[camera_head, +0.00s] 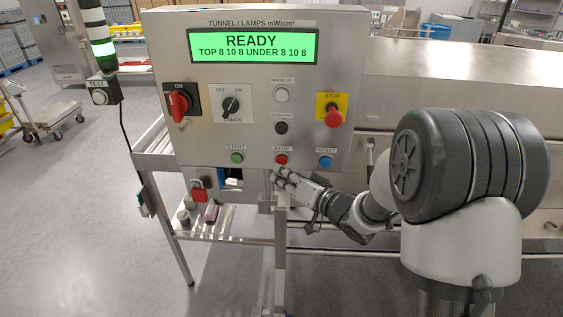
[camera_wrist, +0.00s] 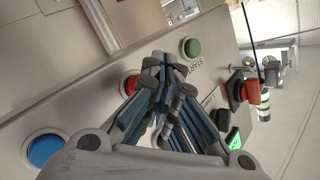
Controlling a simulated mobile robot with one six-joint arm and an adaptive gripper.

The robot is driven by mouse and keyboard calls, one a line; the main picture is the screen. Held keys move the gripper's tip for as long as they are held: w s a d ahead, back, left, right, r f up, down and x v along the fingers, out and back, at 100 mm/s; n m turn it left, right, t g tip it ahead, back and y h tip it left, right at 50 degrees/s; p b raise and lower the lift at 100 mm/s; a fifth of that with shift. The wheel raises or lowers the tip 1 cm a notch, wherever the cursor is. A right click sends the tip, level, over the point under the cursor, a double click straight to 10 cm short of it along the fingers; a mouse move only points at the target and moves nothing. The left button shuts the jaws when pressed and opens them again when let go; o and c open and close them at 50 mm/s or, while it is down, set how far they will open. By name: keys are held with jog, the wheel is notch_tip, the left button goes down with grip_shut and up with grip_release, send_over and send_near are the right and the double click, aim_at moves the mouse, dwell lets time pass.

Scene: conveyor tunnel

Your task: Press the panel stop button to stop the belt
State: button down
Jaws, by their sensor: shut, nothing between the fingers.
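The grey control panel (camera_head: 205,135) has a green-lit display (camera_head: 252,46) reading READY. The red panel stop button (camera_head: 281,159) is in its bottom row, between the green start button (camera_head: 237,157) and the blue reset button (camera_head: 325,161). My gripper (camera_head: 278,172) is shut and empty, its fingertips just below the red button. In the wrist view the closed fingertips (camera_wrist: 162,58) partly cover the red button (camera_wrist: 130,84). The green button (camera_wrist: 192,47) and blue button (camera_wrist: 45,150) show either side. Whether the fingertips touch the red button cannot be told.
A larger red mushroom stop (camera_head: 333,117) on a yellow plate is higher on the panel's right. A red rotary switch (camera_head: 179,102) and a black lamps knob (camera_head: 230,105) are at left. A red padlock (camera_head: 198,191) hangs below.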

jog(key=s, duration=0.4)
jog(key=shift+s, duration=0.4)
jog(key=s+d+r+m+g+h+b, duration=0.1)
jog(key=s+d+r+h, duration=0.2)
jog(key=s+d+h, duration=0.4)
jog(key=s+d+r+m+h+b, duration=0.15)
jog(key=d+h, duration=0.25)
jog(key=d, duration=0.6)
jog(key=s+f+n+g, duration=0.1)
jog(key=s+g, duration=0.5)
jog(key=s, duration=1.7)
jog(key=shift+s+a+f, duration=0.15)
jog(key=shift+a+f, duration=0.25)
